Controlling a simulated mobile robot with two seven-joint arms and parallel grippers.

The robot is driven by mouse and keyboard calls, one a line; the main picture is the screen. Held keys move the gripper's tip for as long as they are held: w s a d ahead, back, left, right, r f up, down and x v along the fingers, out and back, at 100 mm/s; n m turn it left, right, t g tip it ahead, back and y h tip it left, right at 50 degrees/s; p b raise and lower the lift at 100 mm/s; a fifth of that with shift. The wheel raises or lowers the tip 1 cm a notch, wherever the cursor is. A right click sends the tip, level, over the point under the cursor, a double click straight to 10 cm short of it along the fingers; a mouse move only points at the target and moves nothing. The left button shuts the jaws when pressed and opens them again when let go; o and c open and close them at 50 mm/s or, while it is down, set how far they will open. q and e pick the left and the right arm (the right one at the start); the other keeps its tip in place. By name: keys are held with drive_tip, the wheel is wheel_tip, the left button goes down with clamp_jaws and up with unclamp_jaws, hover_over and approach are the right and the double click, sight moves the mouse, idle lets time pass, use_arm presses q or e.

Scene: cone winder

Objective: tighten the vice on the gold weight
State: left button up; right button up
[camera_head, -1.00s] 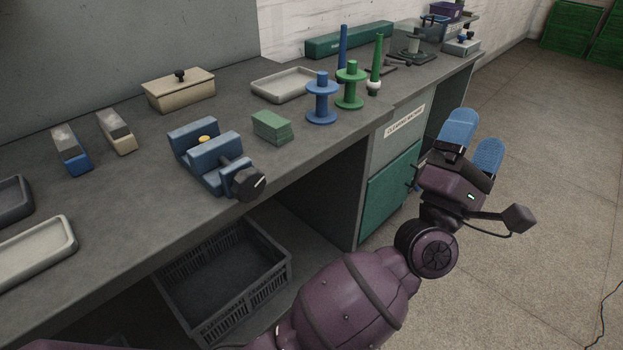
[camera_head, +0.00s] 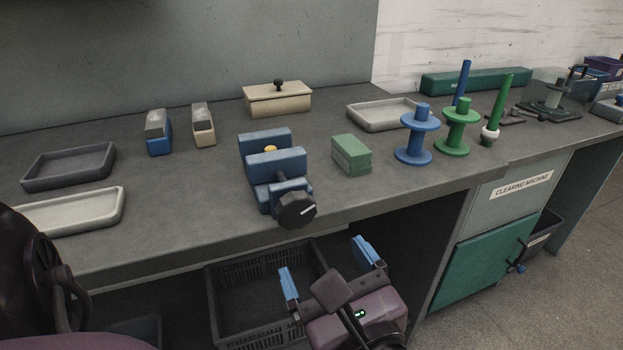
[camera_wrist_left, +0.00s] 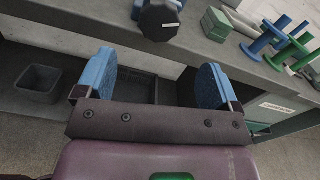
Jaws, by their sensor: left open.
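The blue vice (camera_head: 278,165) stands near the front edge of the bench. The gold weight (camera_head: 270,149) sits between its two jaws, with only its top showing; whether both jaws touch it I cannot tell. The vice's black knob (camera_head: 297,210) has a white mark and faces the bench front; it also shows at the top of the left wrist view (camera_wrist_left: 160,21). My left gripper (camera_head: 328,266) is open and empty, below and in front of the knob, apart from it. Its blue fingers are spread in the left wrist view (camera_wrist_left: 154,80). My right gripper is out of view.
A green block (camera_head: 351,155) stands right of the vice, then blue (camera_head: 417,140) and green (camera_head: 457,130) spools. Trays (camera_head: 70,167) lie at the left. A dark crate (camera_head: 222,310) is under the bench. The bench edge is close to my gripper.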

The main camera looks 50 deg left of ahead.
sight(298, 213)
use_arm(q)
drive_tip(key=x, duration=0.9)
drive_tip(key=shift+w+a+b, duration=0.1)
drive_tip(key=shift+a+b, duration=0.1)
drive_tip(key=shift+b, duration=0.2)
drive_tip(key=shift+w+a, duration=0.25)
drive_tip(key=shift+a, duration=0.3)
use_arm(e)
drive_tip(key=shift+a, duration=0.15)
use_arm(q)
drive_tip(key=shift+c, duration=0.3)
drive_tip(key=c, duration=0.9)
drive_tip(key=shift+o, duration=0.2)
